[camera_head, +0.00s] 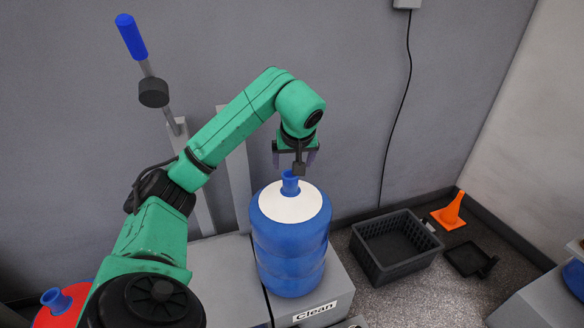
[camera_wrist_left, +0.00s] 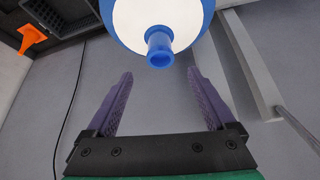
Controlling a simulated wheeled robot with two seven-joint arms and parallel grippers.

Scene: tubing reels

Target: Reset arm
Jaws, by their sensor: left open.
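My left gripper (camera_head: 297,158) is open and empty, pointing down just above a blue water bottle (camera_head: 290,245). The bottle stands upright on a grey stand (camera_head: 340,290) labelled "Clean". It has a white top (camera_head: 292,205) and a blue neck (camera_head: 290,184). In the left wrist view, my left gripper's purple fingers (camera_wrist_left: 158,72) are spread apart. The neck (camera_wrist_left: 159,46) shows just beyond and between the fingertips, with a gap on both sides. My right gripper is not in view.
Another bottle with a red top (camera_head: 75,300) is at lower left, partly hidden by my arm. A blue-handled grey pole (camera_head: 131,36) rises near the wall. A black crate (camera_head: 372,262), an orange cone (camera_head: 450,212) and a black tray (camera_head: 468,260) are on the floor at right.

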